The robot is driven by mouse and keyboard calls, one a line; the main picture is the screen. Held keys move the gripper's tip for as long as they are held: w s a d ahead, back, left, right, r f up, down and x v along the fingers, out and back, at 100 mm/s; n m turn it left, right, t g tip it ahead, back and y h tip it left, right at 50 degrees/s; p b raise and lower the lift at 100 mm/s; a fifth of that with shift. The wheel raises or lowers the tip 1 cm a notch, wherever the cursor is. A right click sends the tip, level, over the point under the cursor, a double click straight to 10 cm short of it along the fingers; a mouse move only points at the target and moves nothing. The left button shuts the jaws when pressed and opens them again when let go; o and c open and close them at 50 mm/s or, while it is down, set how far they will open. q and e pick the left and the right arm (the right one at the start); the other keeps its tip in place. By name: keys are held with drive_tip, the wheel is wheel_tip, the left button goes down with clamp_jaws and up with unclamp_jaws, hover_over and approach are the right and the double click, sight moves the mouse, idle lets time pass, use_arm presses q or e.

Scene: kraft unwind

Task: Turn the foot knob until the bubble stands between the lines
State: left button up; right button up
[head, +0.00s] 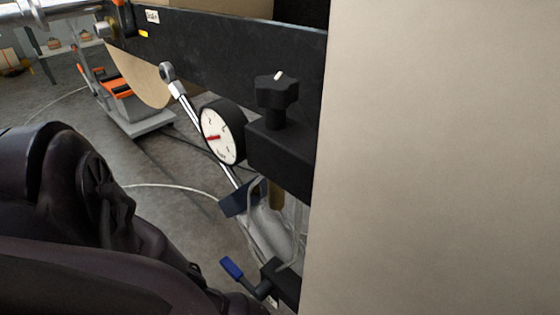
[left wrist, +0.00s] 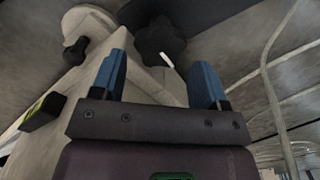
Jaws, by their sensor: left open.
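In the left wrist view my left gripper (left wrist: 160,62) is open, its two blue fingers apart and nothing held between them. A dark lobed knob (left wrist: 158,38) with a white mark shows beyond the fingertips, in line with the gap. I cannot tell whether it touches a finger. In the head view a black lobed knob (head: 277,92) with a pale mark stands on a black block; I cannot tell whether it is the same knob. No bubble or level lines can be made out. My left gripper is hidden in the head view. My right gripper is in neither view.
A round dial gauge (head: 221,133) with a red needle sits beside the black block. A blue-handled lever (head: 231,268) is below. A large beige panel (head: 440,150) fills the right side. In the wrist view a smaller black knob (left wrist: 75,52) sits on a pale body.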

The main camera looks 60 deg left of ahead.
use_arm(q)
drive_tip(key=f+b, duration=0.1)
drive_tip(key=f, duration=0.2)
drive_tip(key=shift+s+f, duration=0.1)
drive_tip(key=shift+s, duration=0.1)
drive_tip(key=shift+w+f+b, duration=0.2)
drive_tip(key=shift+f+b, duration=0.05)
drive_tip(key=shift+b, duration=0.2)
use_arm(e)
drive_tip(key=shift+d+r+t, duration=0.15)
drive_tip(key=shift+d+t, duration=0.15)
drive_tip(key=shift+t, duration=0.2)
use_arm(q)
drive_tip(key=shift+c, duration=0.3)
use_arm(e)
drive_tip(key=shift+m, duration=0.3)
use_arm(q)
drive_tip(key=c, duration=0.6)
drive_tip(key=shift+m, duration=2.5)
